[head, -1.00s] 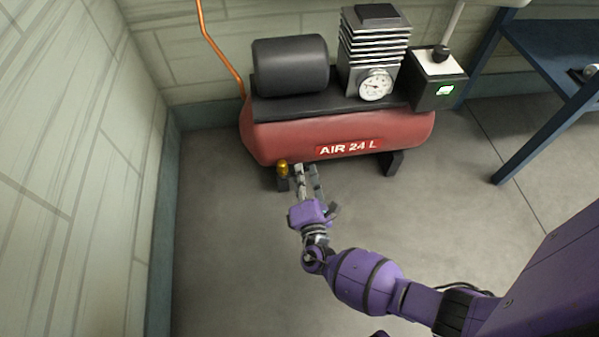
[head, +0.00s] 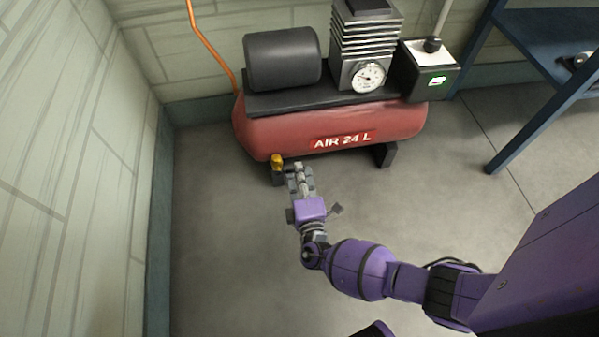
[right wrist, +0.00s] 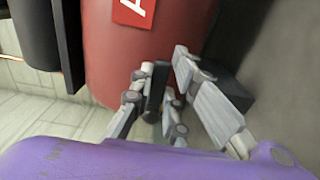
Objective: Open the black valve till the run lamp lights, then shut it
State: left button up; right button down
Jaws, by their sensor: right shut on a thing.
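The red compressor tank (head: 250,128), marked AIR 24 L, stands by the back wall. My right gripper (head: 297,172) is below the tank's front left end. In the right wrist view its fingers (right wrist: 155,95) are shut around a small upright black piece, the black valve (right wrist: 155,88), close to the red tank. The fingers hide most of the valve, so how far it is turned cannot be told. A green lit lamp (head: 437,80) shows on the front of the black box (head: 408,84) at the tank's right end. My left gripper is out of view.
An amber-topped fitting (head: 277,160) stands just left of my right gripper. A black motor (head: 283,58) and a pressure gauge (head: 368,77) sit above the tank. A blue bench (head: 545,110) is at the right. The grey floor (head: 220,240) in front is clear.

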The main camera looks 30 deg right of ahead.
jog(key=c, duration=1.7)
grip_release()
jog(key=v, duration=1.2)
